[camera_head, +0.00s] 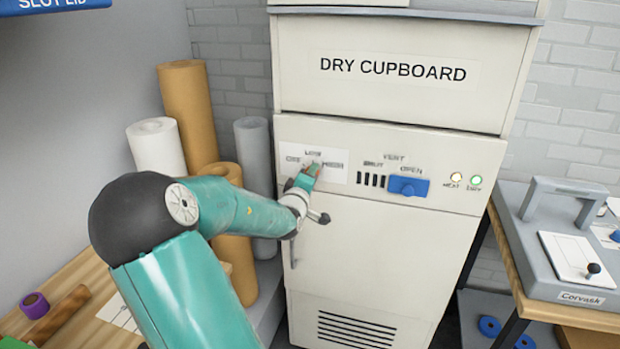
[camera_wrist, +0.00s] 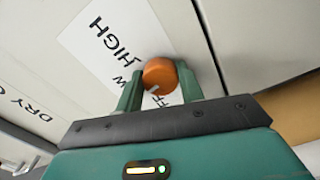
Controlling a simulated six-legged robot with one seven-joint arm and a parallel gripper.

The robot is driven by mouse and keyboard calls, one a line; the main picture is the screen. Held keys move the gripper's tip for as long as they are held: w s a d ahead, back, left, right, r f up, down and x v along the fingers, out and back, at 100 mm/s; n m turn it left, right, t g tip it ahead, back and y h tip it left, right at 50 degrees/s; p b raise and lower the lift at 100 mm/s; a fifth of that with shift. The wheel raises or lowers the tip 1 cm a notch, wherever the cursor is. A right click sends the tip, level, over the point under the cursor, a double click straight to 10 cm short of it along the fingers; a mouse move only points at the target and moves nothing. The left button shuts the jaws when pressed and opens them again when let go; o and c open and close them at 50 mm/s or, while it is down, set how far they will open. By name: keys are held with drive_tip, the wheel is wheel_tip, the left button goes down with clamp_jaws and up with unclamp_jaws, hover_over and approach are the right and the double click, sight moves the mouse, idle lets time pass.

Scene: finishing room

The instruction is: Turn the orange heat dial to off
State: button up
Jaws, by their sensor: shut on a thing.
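The orange heat dial (camera_wrist: 160,75) is on the front of the dry cupboard (camera_head: 395,85), over a white label (camera_wrist: 110,45). My gripper (camera_wrist: 158,88) is shut on the dial, one finger on each side of it. A pale mark on the dial's lower left edge in the wrist view lies near the partly covered letters of OFF and LOW; its exact setting is hard to tell. HIGH reads clearly, upside down. In the head view my gripper (camera_head: 303,178) covers most of the dial at the label with OFF, LOW and HIGH.
Right of the dial are a blue vent slider (camera_head: 408,186), a pale yellow lamp (camera_head: 456,177) and a green lamp (camera_head: 476,180). Paper rolls (camera_head: 188,110) stand to the left. A grey press (camera_head: 570,250) sits on the right bench.

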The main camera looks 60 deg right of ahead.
drive_tip(key=n, duration=0.9)
drive_tip(key=shift+r+n, duration=0.1)
drive_tip(key=shift+n, duration=0.3)
drive_tip(key=o, duration=1)
drive_tip(key=shift+a, duration=0.1)
drive_tip(key=a, duration=0.4)
drive_tip(key=s+a, duration=0.1)
drive_tip(key=a, duration=0.4)
drive_tip(key=s+a, duration=0.1)
drive_tip(key=a, duration=0.3)
drive_tip(key=shift+s+a, duration=0.15)
drive_tip(key=shift+a, duration=0.1)
